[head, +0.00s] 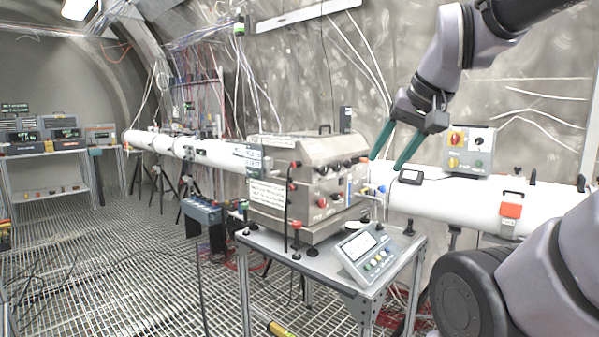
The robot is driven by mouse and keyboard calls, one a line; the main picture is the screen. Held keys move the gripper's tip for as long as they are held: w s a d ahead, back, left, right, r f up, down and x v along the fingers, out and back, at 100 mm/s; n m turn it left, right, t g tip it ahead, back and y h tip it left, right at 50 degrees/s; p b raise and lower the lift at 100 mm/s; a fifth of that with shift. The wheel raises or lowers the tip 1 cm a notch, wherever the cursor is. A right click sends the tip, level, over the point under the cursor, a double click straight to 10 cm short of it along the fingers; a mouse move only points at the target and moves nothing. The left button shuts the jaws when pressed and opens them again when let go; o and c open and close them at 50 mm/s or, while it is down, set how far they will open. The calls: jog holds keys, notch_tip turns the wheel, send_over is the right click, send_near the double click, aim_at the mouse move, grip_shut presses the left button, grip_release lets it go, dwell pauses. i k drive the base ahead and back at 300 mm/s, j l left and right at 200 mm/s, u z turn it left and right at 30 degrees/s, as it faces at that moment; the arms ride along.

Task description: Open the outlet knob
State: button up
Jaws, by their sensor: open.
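My gripper (383,164) is open and empty, its two green fingers pointing down and left in front of the white pipe. It appears just right of a steel box (277,163) on a grey table. The box's right face carries red knobs (322,203) and several black knobs (325,168). Small blue and yellow fittings (373,188) sit at the box's right side, below the fingertips in the picture. No label reading outlet is legible, so I cannot tell which knob is the outlet knob. The gripper appears apart from all of these; its depth is hard to judge.
A control panel with a screen (368,252) lies on the table's front (300,262). A white pipe (465,202) runs behind, with an orange box (511,210) on it. A grey switch box (470,150) is right of my gripper. Grated floor (130,260) is open at left.

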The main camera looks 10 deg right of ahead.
aim_at(336, 167)
jog(key=i+u, duration=0.3)
jog(key=i, duration=0.15)
jog(key=i+u, duration=0.3)
jog(key=i, duration=0.15)
